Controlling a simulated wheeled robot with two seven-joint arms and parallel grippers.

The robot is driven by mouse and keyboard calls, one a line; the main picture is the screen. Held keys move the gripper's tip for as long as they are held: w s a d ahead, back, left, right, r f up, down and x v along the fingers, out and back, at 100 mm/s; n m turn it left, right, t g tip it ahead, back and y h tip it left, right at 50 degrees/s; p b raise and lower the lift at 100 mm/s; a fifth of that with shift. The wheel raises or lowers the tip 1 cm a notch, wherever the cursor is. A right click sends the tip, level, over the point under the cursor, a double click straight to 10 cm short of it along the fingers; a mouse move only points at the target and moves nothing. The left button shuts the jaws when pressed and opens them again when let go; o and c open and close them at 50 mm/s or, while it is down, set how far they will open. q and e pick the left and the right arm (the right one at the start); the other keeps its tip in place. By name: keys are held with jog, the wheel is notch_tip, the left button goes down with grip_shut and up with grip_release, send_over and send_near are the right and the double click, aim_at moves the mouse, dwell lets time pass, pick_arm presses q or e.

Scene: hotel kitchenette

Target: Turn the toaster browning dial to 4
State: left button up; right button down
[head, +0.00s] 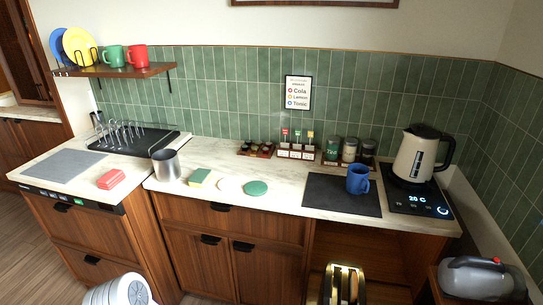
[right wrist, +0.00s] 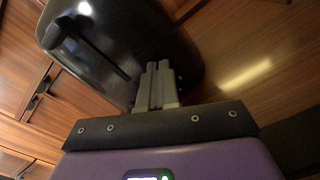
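The toaster (head: 343,286) shows at the bottom edge of the head view, with a gold-coloured, shiny top and dark slots; its front is out of frame. In the right wrist view the dark toaster body (right wrist: 112,35) fills the upper left, with a black lever and a long slot on its face. My right gripper (right wrist: 157,70) has its grey fingers close together, with the tips at the toaster's face near its lower right edge. The browning dial and its setting cannot be made out; the fingers may hide the dial. My left gripper is not in view.
Above the toaster, the counter holds a dark mat (head: 330,205) with a blue mug (head: 358,180) and a kettle (head: 416,155) on a lit black base. A grey rounded appliance (head: 480,278) stands at the lower right. Wooden drawers (head: 205,245) are left of the toaster.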

jog(key=shift+s+r+p, duration=0.1)
jog(key=shift+r+p, duration=0.2)
jog(key=shift+p, duration=0.05)
jog(key=p+v, duration=0.2)
jog(key=v, duration=0.3)
jog(key=shift+s, duration=0.45)
